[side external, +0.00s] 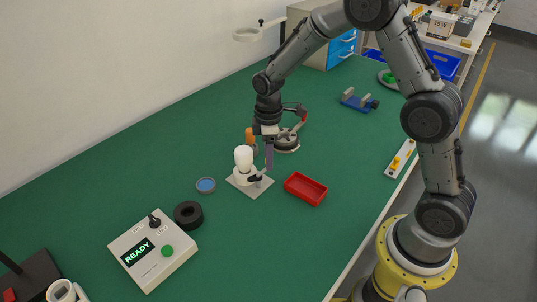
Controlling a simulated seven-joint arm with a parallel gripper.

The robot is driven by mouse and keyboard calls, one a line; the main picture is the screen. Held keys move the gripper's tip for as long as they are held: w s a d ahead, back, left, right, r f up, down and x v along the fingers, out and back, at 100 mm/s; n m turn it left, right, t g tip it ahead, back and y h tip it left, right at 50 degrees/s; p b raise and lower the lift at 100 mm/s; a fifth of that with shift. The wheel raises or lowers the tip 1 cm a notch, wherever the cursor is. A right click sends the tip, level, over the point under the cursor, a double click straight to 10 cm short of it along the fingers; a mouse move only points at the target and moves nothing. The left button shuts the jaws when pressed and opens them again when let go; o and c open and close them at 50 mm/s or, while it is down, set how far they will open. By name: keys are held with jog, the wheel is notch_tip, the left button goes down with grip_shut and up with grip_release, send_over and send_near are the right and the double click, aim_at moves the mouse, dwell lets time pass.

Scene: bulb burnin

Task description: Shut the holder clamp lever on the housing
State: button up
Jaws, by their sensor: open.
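A white bulb (243,155) stands upright in a white housing on a light grey plate (238,184) near the middle of the green bench. A small dark lever (255,178) shows at the right side of the housing; its exact angle is too small to tell. My gripper (269,160) points down just right of the bulb, close above the lever, and is open. I cannot tell whether a finger touches the lever. The gripper hides part of what lies behind it.
A red tray (306,188) lies right of the plate. A blue disc (205,185), black ring (188,214) and READY control box (153,250) are to the left. Bench is clear in front.

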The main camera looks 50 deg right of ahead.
grip_shut()
jog(key=shift+s, duration=0.1)
dwell(0.4)
jog(key=m, duration=0.2)
jog(key=s+m, duration=0.1)
jog(key=m, duration=0.1)
jog(key=s+m, duration=0.1)
jog(key=shift+a+m, duration=0.3)
jog(key=shift+m, duration=0.1)
jog(key=m, duration=0.1)
jog(key=s+m, duration=0.1)
jog(key=m, duration=0.1)
jog(key=shift+a, duration=0.35)
jog(key=shift+s+a+m, duration=0.1)
jog(key=shift+a+m, duration=0.1)
jog(key=shift+m, duration=0.6)
jog(key=shift+s+a+m, duration=0.1)
jog(key=shift+a+m, duration=0.1)
jog(key=shift+m, duration=0.6)
grip_release()
